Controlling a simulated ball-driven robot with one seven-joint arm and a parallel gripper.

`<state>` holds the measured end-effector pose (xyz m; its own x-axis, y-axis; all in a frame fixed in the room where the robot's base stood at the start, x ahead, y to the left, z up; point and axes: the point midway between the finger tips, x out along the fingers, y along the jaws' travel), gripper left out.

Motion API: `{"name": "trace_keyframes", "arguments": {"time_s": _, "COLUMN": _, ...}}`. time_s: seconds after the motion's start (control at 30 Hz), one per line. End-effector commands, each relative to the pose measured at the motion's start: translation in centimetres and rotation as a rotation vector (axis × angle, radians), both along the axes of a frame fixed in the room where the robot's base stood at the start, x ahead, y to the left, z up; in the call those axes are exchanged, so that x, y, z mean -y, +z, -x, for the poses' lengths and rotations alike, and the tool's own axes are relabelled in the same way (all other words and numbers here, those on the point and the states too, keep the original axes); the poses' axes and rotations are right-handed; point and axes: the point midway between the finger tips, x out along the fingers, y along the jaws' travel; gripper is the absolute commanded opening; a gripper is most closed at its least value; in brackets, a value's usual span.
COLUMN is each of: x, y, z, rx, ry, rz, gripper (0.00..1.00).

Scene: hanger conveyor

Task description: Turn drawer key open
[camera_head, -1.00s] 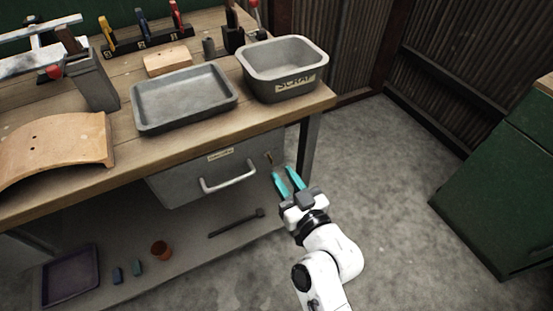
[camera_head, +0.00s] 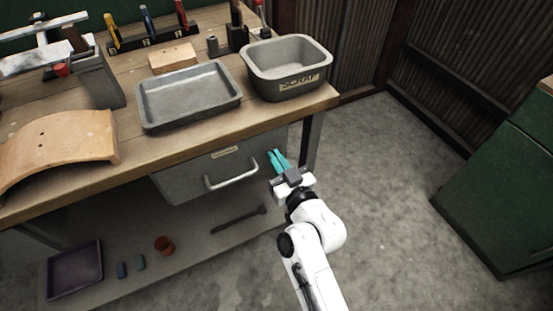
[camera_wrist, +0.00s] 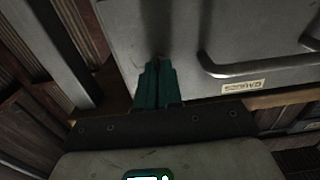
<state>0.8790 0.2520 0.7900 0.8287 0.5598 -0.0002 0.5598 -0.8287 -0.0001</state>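A grey metal drawer (camera_head: 185,184) with a silver handle (camera_head: 232,178) hangs under the workbench and looks closed. In the wrist view the drawer front (camera_wrist: 150,28), its handle (camera_wrist: 255,70) and a label (camera_wrist: 242,87) show. My gripper (camera_head: 275,153) has teal fingers and is at the drawer front's right end, right of the handle. In the wrist view its fingertips (camera_wrist: 157,66) are close together at the drawer face.
The wooden workbench (camera_head: 215,135) overhangs the drawer, with a grey tray (camera_head: 190,122) and a scrap bin (camera_head: 285,92) on top. A bench leg (camera_head: 312,142) stands just right of my gripper. A lower shelf (camera_head: 205,252) holds a few items.

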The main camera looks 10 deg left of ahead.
Motion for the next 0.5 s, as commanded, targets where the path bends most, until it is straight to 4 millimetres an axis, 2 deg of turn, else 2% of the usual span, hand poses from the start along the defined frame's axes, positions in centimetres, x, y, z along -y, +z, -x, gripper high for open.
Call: {"name": "trace_keyframes", "arguments": {"time_s": 0.5, "x": 0.02, "y": 0.01, "z": 0.01, "rx": -0.004, "ry": 0.0, "rz": -0.007, "gripper": 0.0}}
